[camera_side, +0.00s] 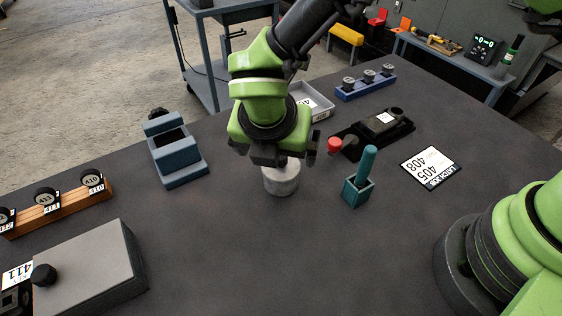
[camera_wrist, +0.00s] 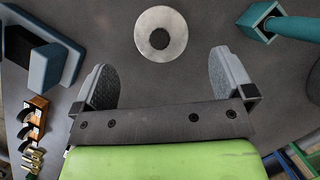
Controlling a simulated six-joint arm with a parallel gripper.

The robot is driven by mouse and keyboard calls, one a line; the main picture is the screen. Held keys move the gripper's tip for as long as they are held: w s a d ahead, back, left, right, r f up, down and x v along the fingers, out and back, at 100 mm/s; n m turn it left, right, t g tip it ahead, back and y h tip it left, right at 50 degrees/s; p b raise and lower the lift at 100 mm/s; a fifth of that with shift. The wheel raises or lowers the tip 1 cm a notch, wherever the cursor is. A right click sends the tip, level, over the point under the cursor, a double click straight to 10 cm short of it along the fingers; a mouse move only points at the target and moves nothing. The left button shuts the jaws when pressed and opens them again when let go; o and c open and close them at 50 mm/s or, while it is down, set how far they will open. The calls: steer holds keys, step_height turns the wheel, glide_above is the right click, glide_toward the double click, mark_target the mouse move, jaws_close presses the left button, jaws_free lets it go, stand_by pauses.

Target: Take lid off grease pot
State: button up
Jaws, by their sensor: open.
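The grease pot appears to be the pale grey round pot (camera_side: 281,181) standing upright on the dark table. In the wrist view its round light top (camera_wrist: 178,34) has a dark round centre; I cannot tell whether that is a knob or a hole. I cannot make out a seam between lid and pot. My gripper (camera_side: 276,157) is above the pot in the side view and hides part of its top. In the wrist view my gripper (camera_wrist: 161,75) has its two fingers wide apart with nothing between them. The pot lies beyond the fingertips.
A teal holder with an upright teal handle (camera_side: 366,164) stands right of the pot. A blue-grey block (camera_side: 180,160) is left. A red knob (camera_side: 335,144) and black fixture (camera_side: 392,137) lie behind right. A grey box (camera_side: 85,275) is front left. The front middle is clear.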

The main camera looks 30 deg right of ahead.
mark_target(281, 162)
steer(key=x, duration=0.5)
steer(key=shift+w+d+f, duration=0.1)
steer(key=shift+w+d, duration=0.1)
steer(key=shift+d, duration=0.05)
steer(key=c, duration=1)
